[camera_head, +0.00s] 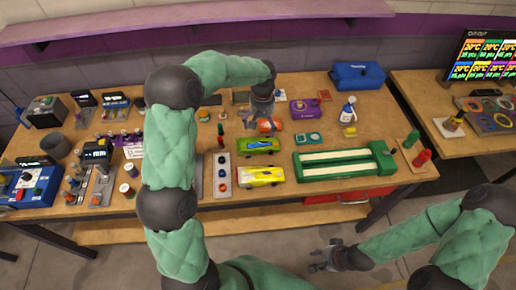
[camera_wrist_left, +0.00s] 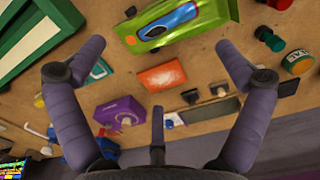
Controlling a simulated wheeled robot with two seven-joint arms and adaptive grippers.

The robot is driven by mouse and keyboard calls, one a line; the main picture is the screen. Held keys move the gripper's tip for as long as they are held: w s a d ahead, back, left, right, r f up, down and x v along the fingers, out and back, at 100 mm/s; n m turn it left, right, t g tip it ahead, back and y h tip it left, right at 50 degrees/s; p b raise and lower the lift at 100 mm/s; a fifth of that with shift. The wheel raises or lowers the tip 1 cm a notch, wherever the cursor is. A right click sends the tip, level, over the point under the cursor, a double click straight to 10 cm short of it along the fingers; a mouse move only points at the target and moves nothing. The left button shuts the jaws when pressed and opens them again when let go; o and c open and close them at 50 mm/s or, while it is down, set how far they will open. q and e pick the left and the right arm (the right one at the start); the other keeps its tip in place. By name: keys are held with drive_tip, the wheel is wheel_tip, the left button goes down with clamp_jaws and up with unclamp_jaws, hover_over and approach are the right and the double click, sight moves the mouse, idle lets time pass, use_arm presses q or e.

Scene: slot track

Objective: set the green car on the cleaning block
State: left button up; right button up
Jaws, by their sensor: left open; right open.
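The green car (camera_head: 258,146), with a blue canopy, sits on the table in front of the orange block; it also shows at the top of the left wrist view (camera_wrist_left: 152,40). The long green block with white strips (camera_head: 335,163), lying right of the cars, may be the cleaning block; its corner shows in the left wrist view (camera_wrist_left: 60,40). My left gripper (camera_head: 264,114) is open and empty, above the small orange block (camera_wrist_left: 162,76), just behind the green car. My right gripper (camera_head: 322,258) is open and empty, low in front of the table.
A yellow car (camera_head: 260,176) stands in front of the green car. A purple box (camera_head: 304,108), a spray bottle (camera_head: 348,110) and a teal case (camera_head: 308,138) lie to the right. Bottles and devices crowd the table's left side.

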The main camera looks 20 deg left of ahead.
use_arm(q)
hover_over(261, 143)
drive_tip(key=f, duration=0.3)
drive_tip(key=f+b, duration=0.1)
drive_tip(key=f, duration=0.1)
drive_tip(key=shift+w+f, duration=0.25)
drive_tip(key=shift+f, duration=0.1)
drive_tip(key=f, duration=0.3)
drive_tip(key=f+b, duration=0.1)
drive_tip(key=f, duration=0.1)
drive_tip(key=shift+a, duration=0.25)
drive_tip(key=c, duration=1.1)
drive_tip(key=shift+s+d+f, duration=0.1)
drive_tip(key=shift+s, duration=0.1)
clamp_jaws()
